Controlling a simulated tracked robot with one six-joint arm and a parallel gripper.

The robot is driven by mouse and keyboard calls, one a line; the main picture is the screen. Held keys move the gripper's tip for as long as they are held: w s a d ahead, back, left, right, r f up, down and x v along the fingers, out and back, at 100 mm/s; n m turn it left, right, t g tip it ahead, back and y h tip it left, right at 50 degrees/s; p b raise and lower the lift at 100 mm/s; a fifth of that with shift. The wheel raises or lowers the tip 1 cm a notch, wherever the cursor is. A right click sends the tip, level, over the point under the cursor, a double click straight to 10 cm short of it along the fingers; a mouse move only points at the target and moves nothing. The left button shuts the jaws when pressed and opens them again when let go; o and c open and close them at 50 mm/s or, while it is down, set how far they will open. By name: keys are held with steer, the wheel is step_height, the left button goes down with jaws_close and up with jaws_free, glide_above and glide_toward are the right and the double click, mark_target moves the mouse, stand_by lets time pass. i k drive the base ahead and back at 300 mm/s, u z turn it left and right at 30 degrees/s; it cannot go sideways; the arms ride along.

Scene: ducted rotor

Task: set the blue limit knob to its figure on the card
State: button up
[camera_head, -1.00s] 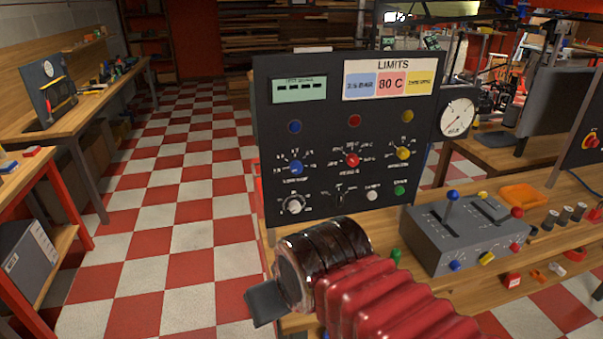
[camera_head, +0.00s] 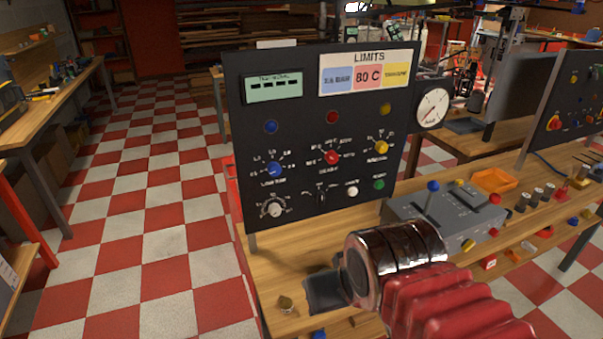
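The blue limit knob (camera_head: 274,169) sits at the left of a row of three knobs on the upright black panel (camera_head: 300,120). Small white marks ring it; its pointer is too small to read surely. The LIMITS card (camera_head: 368,74) is at the panel's top right, with blue, red and yellow fields. The blue field (camera_head: 337,79) seems to read about 2.6 BAR, but it is blurred; the red reads 80 C. My gripper (camera_head: 322,291) is low in front of the panel, apart from the knob. One dark finger pad shows, and its opening is hidden.
A red knob (camera_head: 331,157) and a yellow knob (camera_head: 381,147) stand right of the blue one. A white dial (camera_head: 274,208) is below it. A grey lever box (camera_head: 440,215) stands on the bench at right. The checkered floor at left is clear.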

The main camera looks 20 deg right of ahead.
mark_target(274, 168)
steer(key=z, duration=0.35)
steer(key=k, duration=0.95)
steer(key=u, duration=1.05)
steer(key=i, duration=1)
steer(key=u, duration=0.05)
